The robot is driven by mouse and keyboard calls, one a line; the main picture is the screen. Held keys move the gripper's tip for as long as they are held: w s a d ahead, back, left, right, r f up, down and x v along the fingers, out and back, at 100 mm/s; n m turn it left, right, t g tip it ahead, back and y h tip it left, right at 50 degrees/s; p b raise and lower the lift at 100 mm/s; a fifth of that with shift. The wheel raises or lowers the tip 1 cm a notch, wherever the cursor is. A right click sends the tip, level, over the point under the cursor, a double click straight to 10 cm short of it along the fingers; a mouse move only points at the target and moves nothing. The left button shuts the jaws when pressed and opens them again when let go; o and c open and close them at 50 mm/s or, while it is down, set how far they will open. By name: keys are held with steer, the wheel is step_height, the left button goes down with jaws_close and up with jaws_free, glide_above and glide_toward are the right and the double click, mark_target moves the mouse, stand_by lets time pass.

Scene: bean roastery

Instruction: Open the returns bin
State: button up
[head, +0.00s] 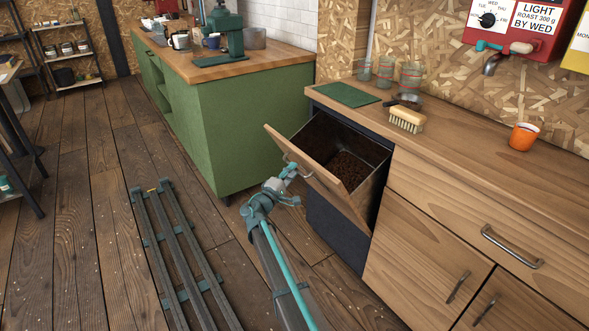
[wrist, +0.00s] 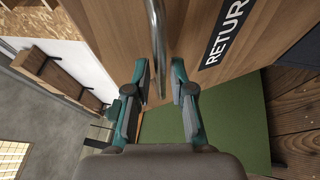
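The returns bin is a wooden tilt-out front (head: 318,182) at the left end of the wooden counter. It leans outward at the top, and the dark bin inside (head: 347,140) shows brown contents, apparently coffee grounds or beans. In the wrist view its front (wrist: 215,25) carries a dark label with part of the word "RETUR…". Its metal bar handle (wrist: 157,40) runs between the fingers of my gripper (wrist: 159,75). The fingers are apart, with a narrow gap visible on each side of the bar. In the head view my gripper (head: 290,172) is at the front's handle.
A brush (head: 407,119), glasses (head: 410,77), a green mat (head: 347,94) and an orange cup (head: 524,136) stand on the counter above. A green cabinet (head: 240,130) stands close to the left of the bin.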

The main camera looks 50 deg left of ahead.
steer(key=v, duration=1)
steer(key=shift+w, duration=0.1)
